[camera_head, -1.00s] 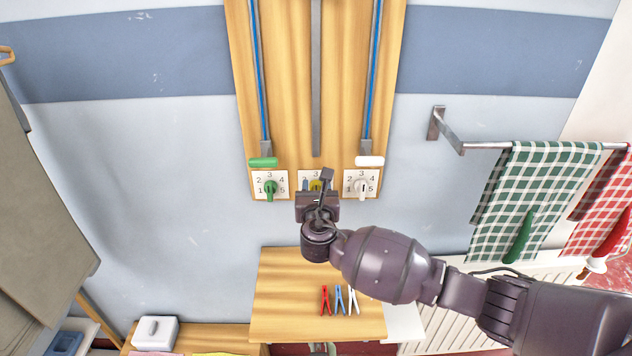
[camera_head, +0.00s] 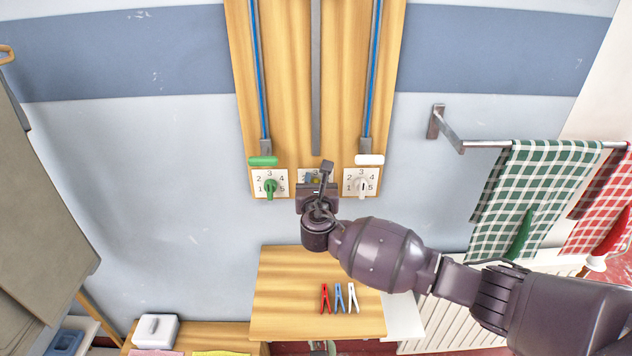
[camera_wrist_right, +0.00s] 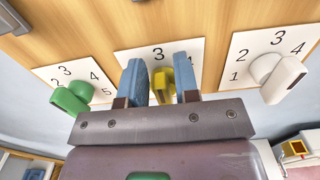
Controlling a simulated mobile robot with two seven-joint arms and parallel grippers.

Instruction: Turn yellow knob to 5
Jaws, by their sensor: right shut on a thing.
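The yellow knob (camera_wrist_right: 163,84) sits on the middle white dial plate (camera_wrist_right: 158,50) of the wooden panel. My right gripper (camera_wrist_right: 158,72) has its two blue fingers on either side of the knob and is shut on it. In the head view the right gripper (camera_head: 314,182) covers nearly all of this knob. In the wrist view the 3 shows at the plate's top and part of the 4 beside the right finger; the other numbers are hidden. I cannot tell which number the knob points to. My left gripper is not in view.
A green knob (camera_head: 270,188) on its dial is close on the left, and a white knob (camera_head: 361,188) on the right. Wooden shelf (camera_head: 275,310) with several pegs (camera_head: 339,298) is below. A rail with checked towels (camera_head: 535,190) is at right.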

